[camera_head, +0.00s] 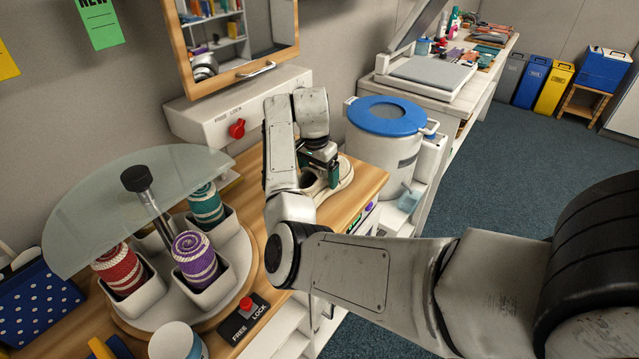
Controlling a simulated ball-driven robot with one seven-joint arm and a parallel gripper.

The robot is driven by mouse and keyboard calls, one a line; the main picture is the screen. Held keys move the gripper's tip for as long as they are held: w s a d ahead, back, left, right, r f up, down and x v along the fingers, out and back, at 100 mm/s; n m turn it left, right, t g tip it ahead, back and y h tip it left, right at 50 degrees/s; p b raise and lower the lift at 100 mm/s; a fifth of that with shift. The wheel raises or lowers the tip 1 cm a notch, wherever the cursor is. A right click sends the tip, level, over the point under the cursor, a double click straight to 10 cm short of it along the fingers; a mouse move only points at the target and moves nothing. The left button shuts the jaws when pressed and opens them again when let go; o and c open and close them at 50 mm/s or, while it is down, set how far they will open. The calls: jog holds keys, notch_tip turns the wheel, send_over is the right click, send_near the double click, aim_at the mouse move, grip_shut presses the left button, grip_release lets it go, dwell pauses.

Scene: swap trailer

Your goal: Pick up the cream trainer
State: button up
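The cream trainer (346,177) sits on the wooden worktop (368,179), below the box with the red knob. Only part of its pale rim or sole shows, because my arm and gripper cover much of it. My gripper (324,178), dark with teal parts, points down at the trainer and overlaps it in the picture. Its fingertips are hidden or too small to make out, so I cannot tell whether it is open or shut, or whether it touches the trainer.
A carousel with red, purple and teal rolls (196,258) under a glass disc (135,205) stands left. A white bin with a blue lid (388,117) stands close right of the trainer. A cabinet (240,40) and red knob (237,128) are behind. Floor is clear at right.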

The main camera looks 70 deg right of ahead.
jog(key=c, duration=1)
jog(key=shift+r, duration=0.1)
